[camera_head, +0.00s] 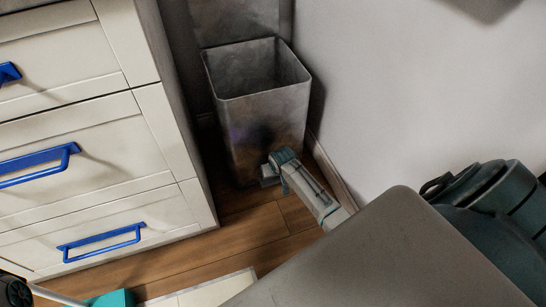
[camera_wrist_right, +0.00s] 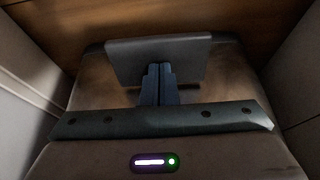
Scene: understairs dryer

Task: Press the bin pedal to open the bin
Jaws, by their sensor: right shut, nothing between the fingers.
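The bin (camera_head: 262,125) is a tall grey metal box between the drawer cabinet and the wall. Its lid (camera_head: 240,22) stands up at the back, and the bin's open top shows an empty-looking inside. My right gripper (camera_head: 268,174) is down at the bin's front base. In the right wrist view my right gripper (camera_wrist_right: 158,72) is shut and empty, with its fingertips at the dark flat pedal (camera_wrist_right: 158,50) and overlapping it. I cannot tell how hard they touch. The pedal is largely hidden by the gripper in the head view.
A cream drawer cabinet (camera_head: 80,130) with blue handles (camera_head: 103,238) stands close on the left. A white wall (camera_head: 400,90) is close on the right. A strip of wooden floor (camera_head: 250,225) is clear in front of the bin. A teal object (camera_head: 110,299) shows at the bottom left.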

